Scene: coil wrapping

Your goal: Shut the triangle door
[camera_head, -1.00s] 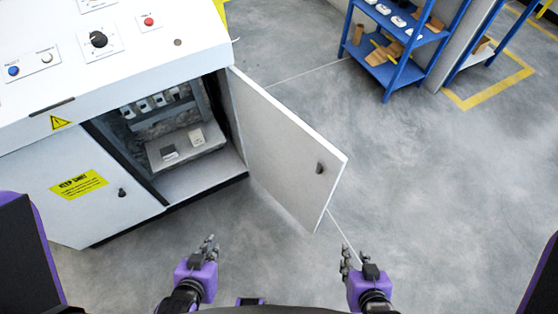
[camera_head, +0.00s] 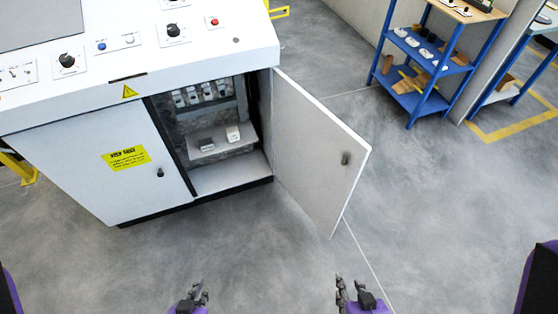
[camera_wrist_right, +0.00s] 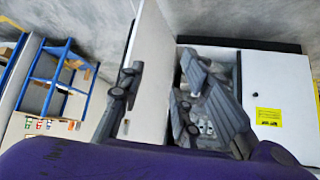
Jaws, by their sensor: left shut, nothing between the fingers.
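The cabinet's open door (camera_head: 318,150) is a white panel hinged beside the dark opening. It stands swung well out, with a small dark handle (camera_head: 346,158) near its free edge. A yellow warning triangle (camera_head: 129,91) sits above the doors, near the top of the seam. My left gripper (camera_head: 193,293) is shut and empty, low in the head view, in front of the cabinet. My right gripper (camera_head: 352,292) is open and empty, below the door's free edge and apart from it. The right wrist view shows the door (camera_wrist_right: 152,70) behind its spread fingers.
The cabinet's other door (camera_head: 85,160) is closed and bears a yellow label (camera_head: 126,158). Switches and small blocks show inside the opening. A blue shelf (camera_head: 420,65) stands at the back right. The grey floor around the open door is clear.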

